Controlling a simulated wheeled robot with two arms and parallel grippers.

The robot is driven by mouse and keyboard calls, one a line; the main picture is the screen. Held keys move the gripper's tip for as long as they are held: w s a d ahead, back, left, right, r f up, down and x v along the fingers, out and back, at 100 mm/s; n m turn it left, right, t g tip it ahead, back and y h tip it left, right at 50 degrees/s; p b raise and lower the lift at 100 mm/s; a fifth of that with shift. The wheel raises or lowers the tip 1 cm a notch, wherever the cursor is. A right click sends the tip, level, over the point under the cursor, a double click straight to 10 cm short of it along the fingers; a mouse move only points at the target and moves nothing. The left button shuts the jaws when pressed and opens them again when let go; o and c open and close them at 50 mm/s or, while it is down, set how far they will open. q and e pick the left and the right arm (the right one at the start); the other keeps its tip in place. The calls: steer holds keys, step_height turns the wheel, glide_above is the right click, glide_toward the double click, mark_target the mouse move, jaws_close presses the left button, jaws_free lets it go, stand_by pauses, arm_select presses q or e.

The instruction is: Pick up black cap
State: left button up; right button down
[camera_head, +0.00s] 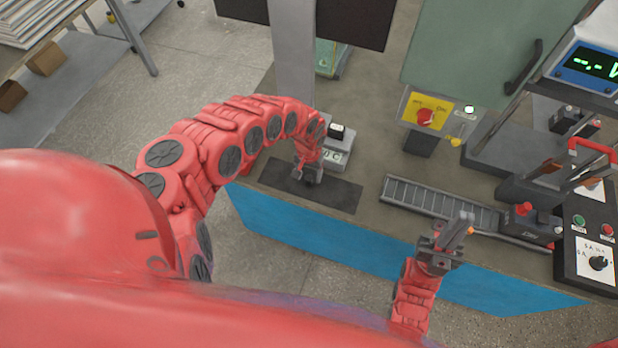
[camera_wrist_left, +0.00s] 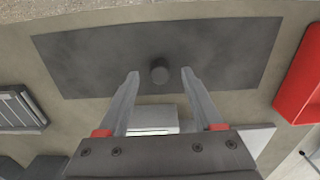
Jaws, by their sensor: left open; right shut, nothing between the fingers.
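The black cap (camera_wrist_left: 159,71) is a small dark round piece on the dark mat (camera_wrist_left: 225,50), seen in the left wrist view. My left gripper (camera_head: 308,176) is open above the mat (camera_head: 340,194), its fingers pointing down. In the left wrist view the cap shows between the two fingertips, apart from both; whether it is level with them I cannot tell. In the head view the cap is hidden behind the gripper. My right gripper (camera_head: 458,228) is shut and empty over the front of the bench, away from the cap.
A light box (camera_head: 338,147) stands just behind the mat. A grey slotted rail (camera_head: 440,200) lies to the right. A yellow plate with a red button (camera_head: 425,117) and a control box (camera_head: 590,235) stand further right.

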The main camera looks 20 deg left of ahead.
arm_select(q)
steer(key=shift+d+f, duration=0.1)
steer(key=shift+f, duration=0.95)
jaws_close()
